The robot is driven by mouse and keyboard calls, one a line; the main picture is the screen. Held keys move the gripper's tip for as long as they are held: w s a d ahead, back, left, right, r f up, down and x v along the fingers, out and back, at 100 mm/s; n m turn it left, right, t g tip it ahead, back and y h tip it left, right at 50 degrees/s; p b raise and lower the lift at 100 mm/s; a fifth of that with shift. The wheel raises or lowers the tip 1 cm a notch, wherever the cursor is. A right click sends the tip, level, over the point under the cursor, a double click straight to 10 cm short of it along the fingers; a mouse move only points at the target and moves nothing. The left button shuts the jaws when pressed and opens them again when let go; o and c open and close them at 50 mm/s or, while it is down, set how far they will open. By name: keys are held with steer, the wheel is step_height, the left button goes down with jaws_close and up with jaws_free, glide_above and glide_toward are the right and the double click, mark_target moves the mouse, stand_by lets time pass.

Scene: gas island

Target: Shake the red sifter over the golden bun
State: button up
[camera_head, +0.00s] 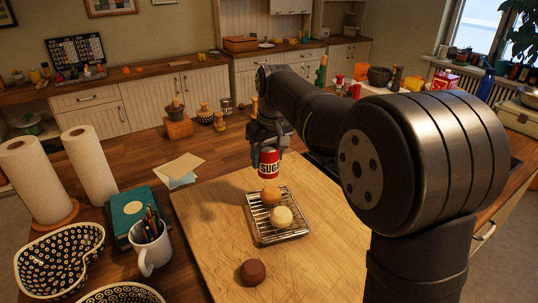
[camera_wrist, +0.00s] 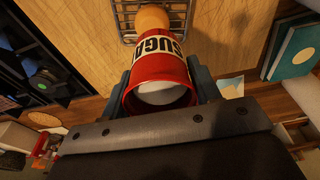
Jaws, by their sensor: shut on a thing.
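My gripper (camera_head: 268,153) is shut on the red sifter (camera_head: 269,168), which has a white label reading "SUGA" in the part that shows. In the wrist view the red sifter (camera_wrist: 161,72) sits between the two fingers, with something white inside its near end. In the head view it is held upright, just behind the golden bun (camera_head: 270,196). The golden bun sits at the back of a wire rack (camera_head: 293,232). A paler cream bun (camera_head: 281,217) is in front of it on the rack. In the wrist view a bun (camera_wrist: 153,18) shows just past the sifter's far end.
The rack stands on a wooden board (camera_head: 205,225). A dark brown bun (camera_head: 253,272) lies at the front of the board. A white mug (camera_head: 150,247), teal book (camera_head: 130,210) and paper towel rolls (camera_head: 88,165) stand at the left. The board's left side is clear.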

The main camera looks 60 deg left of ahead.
steer(key=shift+w+d, duration=0.25)
steer(key=shift+w, duration=0.6)
steer(key=shift+s+a, duration=0.3)
steer(key=shift+s, duration=0.65)
steer(key=shift+w+d, duration=0.3)
steer(key=shift+w, duration=0.65)
steer(key=shift+s+a, duration=0.3)
steer(key=shift+s, duration=0.65)
steer(key=shift+w, duration=0.1)
stand_by(0.5)
